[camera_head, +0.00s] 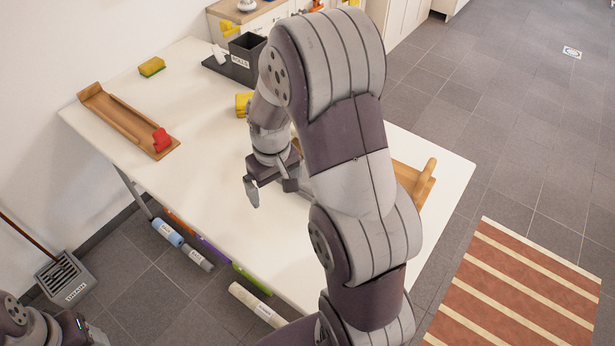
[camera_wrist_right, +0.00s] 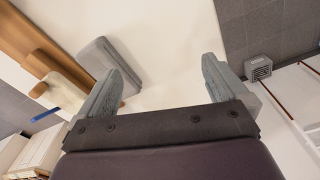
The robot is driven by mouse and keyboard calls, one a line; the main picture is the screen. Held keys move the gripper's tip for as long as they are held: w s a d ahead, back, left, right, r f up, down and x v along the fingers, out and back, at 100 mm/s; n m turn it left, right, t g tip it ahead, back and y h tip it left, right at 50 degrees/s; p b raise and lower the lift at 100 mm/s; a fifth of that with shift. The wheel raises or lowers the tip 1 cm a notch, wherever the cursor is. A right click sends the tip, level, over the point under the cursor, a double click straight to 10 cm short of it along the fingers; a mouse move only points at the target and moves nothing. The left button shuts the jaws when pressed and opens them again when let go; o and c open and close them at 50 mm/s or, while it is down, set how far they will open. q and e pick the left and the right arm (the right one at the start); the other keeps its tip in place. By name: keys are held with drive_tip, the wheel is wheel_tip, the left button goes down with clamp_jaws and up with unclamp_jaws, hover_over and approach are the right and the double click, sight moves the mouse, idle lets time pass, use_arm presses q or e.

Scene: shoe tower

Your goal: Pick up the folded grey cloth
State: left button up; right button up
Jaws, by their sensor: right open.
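The folded grey cloth (camera_wrist_right: 106,59) lies flat on the white table in the right wrist view, left of centre. The tip of one finger overlaps its lower edge in that picture. My right gripper (camera_head: 271,190) is open and empty over the middle of the table; in the right wrist view (camera_wrist_right: 165,75) bare table shows between its fingers. In the head view my right arm hides most of the cloth's area; a grey patch beside the gripper may be part of it. A piece of my left arm shows at the lower left, without clear fingers.
The white table (camera_head: 205,195) carries a wooden rack (camera_head: 110,108) with a red item (camera_head: 161,139), yellow sponges (camera_head: 151,66) and a dark box (camera_head: 246,58). A wooden piece with a peg (camera_head: 424,178) stands at the right. The table's front left is clear. Rolls (camera_head: 257,303) lie below.

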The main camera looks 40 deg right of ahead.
drive_tip(key=w+d+f+b, duration=0.2)
drive_tip(key=w+d+f, duration=0.1)
drive_tip(key=d, duration=0.2)
drive_tip(key=n+b, duration=0.2)
approach(306, 192)
drive_tip(key=w+r, duration=0.2)
drive_tip(key=w, duration=0.1)
drive_tip(key=shift+n+g, duration=0.3)
drive_tip(key=shift+n, duration=0.5)
drive_tip(key=d, duration=0.1)
drive_tip(key=w+d, duration=0.1)
drive_tip(key=d, duration=0.1)
drive_tip(key=shift+w+d+f, duration=0.3)
drive_tip(key=shift+f, duration=0.1)
wheel_tip(306, 192, down, 12)
drive_tip(key=shift+f, duration=0.15)
drive_tip(key=c, duration=0.9)
